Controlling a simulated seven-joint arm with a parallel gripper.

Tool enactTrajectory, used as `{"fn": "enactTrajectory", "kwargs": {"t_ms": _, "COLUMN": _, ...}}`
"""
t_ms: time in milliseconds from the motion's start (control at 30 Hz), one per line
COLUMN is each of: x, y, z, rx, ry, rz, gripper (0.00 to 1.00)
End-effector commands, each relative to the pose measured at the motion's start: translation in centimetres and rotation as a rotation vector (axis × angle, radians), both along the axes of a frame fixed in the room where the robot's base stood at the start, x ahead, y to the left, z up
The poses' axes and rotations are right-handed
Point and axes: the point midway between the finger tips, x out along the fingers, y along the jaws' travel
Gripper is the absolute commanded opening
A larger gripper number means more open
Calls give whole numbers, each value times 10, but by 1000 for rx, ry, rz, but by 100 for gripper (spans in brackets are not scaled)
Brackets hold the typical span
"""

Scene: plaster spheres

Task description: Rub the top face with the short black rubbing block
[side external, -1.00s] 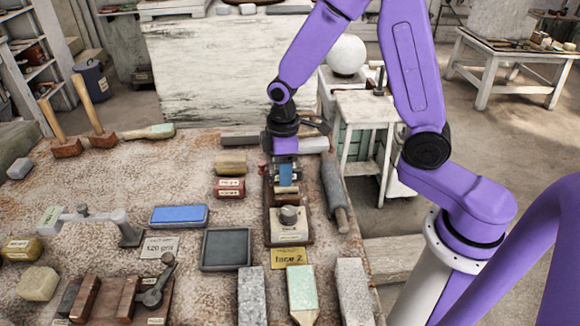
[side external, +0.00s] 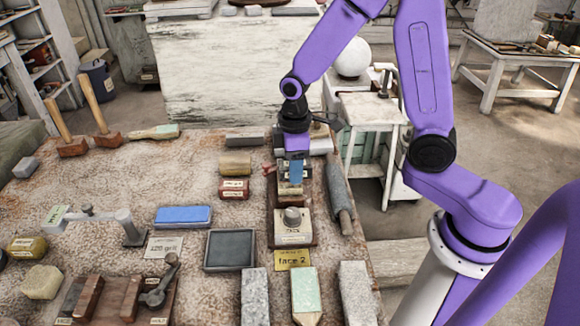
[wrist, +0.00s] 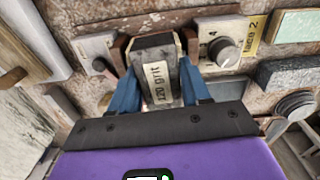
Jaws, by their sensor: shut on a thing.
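My gripper (side external: 291,181) is shut on a short black rubbing block (wrist: 153,52) with a "120 grit" label. In the wrist view its blue fingers (wrist: 157,92) grip the block from both sides. In the side view the fingers and wrist hide most of the block. The block is low over a brown wooden fixture (side external: 277,234); I cannot tell whether it touches a face beneath. Beside it is a pale plate with a grey knob (side external: 292,216), also in the wrist view (wrist: 222,48). A yellow "face 2" sign (side external: 292,260) lies in front.
A dark rolling-pin-like bar (side external: 338,195) lies close to the right. Left are a red block (side external: 234,189), a tan block (side external: 235,164), a dark square tray (side external: 230,250) and a blue block (side external: 183,216). Stone bars (side external: 355,292) lie in front.

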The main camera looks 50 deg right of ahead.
Motion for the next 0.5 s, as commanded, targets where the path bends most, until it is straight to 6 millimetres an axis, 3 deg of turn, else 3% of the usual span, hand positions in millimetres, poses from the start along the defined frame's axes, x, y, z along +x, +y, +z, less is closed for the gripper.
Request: {"fn": "enactTrajectory", "kwargs": {"t_ms": 500, "x": 15, "y": -14, "z": -1, "rx": -1, "ry": 1, "rz": -4, "gripper": 2}}
